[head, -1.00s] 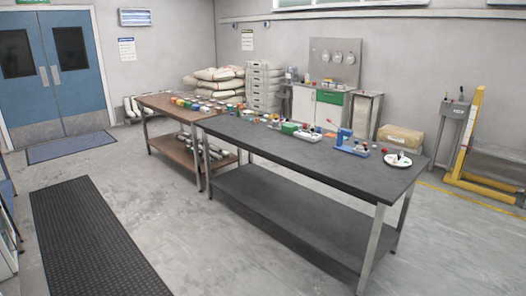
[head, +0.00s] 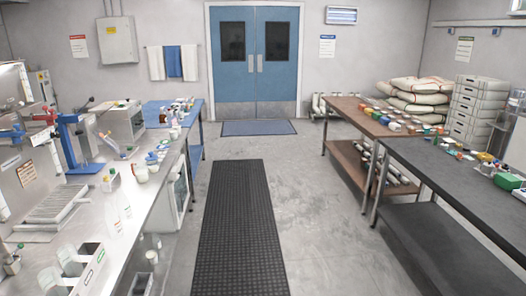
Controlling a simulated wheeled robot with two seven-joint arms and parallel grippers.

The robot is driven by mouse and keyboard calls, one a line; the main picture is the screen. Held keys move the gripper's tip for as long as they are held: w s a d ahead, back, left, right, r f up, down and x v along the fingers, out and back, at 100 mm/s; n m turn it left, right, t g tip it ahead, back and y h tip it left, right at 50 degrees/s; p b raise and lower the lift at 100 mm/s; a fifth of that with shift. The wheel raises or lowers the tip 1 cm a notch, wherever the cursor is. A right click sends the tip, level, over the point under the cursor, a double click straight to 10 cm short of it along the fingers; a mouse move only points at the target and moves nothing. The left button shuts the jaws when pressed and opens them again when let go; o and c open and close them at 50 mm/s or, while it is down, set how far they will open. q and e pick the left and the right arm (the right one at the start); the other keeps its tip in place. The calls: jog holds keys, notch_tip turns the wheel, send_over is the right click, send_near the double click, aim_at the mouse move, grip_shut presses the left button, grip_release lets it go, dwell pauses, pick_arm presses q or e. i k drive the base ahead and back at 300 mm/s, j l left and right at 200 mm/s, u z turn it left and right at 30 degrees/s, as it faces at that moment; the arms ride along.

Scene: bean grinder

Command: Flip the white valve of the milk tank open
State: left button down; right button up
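I cannot make out a milk tank or a white valve for certain in the head view. A steel counter (head: 128,200) runs along the left side with many small items on it. A blue stand (head: 68,140) with a clear part below it rises from this counter. Small coloured knobs or handles show near it, too small to identify. Neither of my grippers is in view.
A black ribbed mat (head: 236,225) lies on the open floor of the central aisle. Blue double doors (head: 254,65) stand at the far end. A dark table (head: 445,180) and a brown table (head: 345,115) line the right side. Stacked crates (head: 474,110) stand behind.

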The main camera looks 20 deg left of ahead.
aim_at(18, 105)
jog(key=i+j+u, duration=0.1)
jog(key=i+u, duration=0.25)
jog(key=i, duration=0.25)
jog(key=i+l+u, duration=0.1)
jog(key=i+u, duration=0.3)
jog(key=i, duration=0.25)
jog(key=i+u, duration=0.25)
jog(key=u, duration=0.15)
jog(key=i+u, duration=0.35)
jog(key=i+l+u, duration=0.15)
jog(key=u, duration=0.25)
jog(key=i+u, duration=0.4)
jog(key=i+l+u, duration=0.2)
jog(key=u, duration=0.25)
jog(key=l+u, duration=0.35)
jog(key=k+l+u, duration=0.15)
jog(key=l+u, duration=0.2)
jog(key=k+l+u, duration=0.15)
jog(key=l+u, duration=0.25)
jog(key=k+l+u, duration=0.2)
jog(key=u, duration=0.15)
jog(key=l, duration=0.1)
